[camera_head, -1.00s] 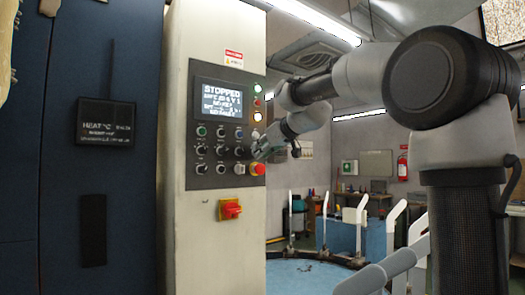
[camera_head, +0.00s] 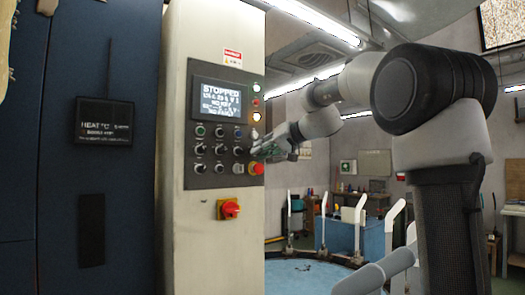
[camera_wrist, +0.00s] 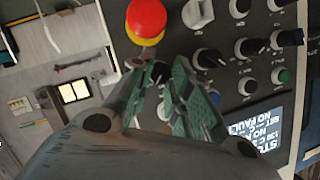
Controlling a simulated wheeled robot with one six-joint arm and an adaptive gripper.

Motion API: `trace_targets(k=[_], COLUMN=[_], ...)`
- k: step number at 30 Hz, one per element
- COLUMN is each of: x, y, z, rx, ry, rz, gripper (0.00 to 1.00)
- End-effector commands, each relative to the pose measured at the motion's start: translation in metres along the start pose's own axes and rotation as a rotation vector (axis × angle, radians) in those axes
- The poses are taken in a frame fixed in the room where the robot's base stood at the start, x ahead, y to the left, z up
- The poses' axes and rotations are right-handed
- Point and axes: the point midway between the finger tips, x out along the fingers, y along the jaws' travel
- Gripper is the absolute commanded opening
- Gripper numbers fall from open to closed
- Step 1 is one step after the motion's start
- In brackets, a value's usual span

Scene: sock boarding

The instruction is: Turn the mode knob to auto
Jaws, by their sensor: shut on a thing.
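My gripper (camera_head: 257,150) is at the right edge of the control panel (camera_head: 192,160), just above the red mushroom button (camera_head: 257,169). In the wrist view my gripper (camera_wrist: 168,76) has its green-padded fingers around a dark knob (camera_wrist: 160,72), next to the red button (camera_wrist: 147,20). The fingers hide much of this knob, and its pointer cannot be read. The labels are too small to tell which knob is the mode knob. The display (camera_head: 221,102) reads STOPPED.
Several other knobs and buttons sit close by, including a black knob (camera_wrist: 207,58) and a grey selector (camera_wrist: 197,12). A red and yellow switch (camera_head: 229,209) is lower on the cabinet. A blue round table (camera_head: 300,277) stands at the right.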

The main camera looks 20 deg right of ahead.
Motion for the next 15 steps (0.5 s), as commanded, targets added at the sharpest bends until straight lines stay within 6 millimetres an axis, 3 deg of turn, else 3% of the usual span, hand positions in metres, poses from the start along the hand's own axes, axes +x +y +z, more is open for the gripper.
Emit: trace_targets(k=[14,15], x=[0.0005,0.0005], y=[0.0010,0.0010], z=[0.0014,0.0014], rx=[0.013,0.013], ry=[-0.003,-0.003], rz=[-0.004,-0.004], gripper=[0.00,0.26])
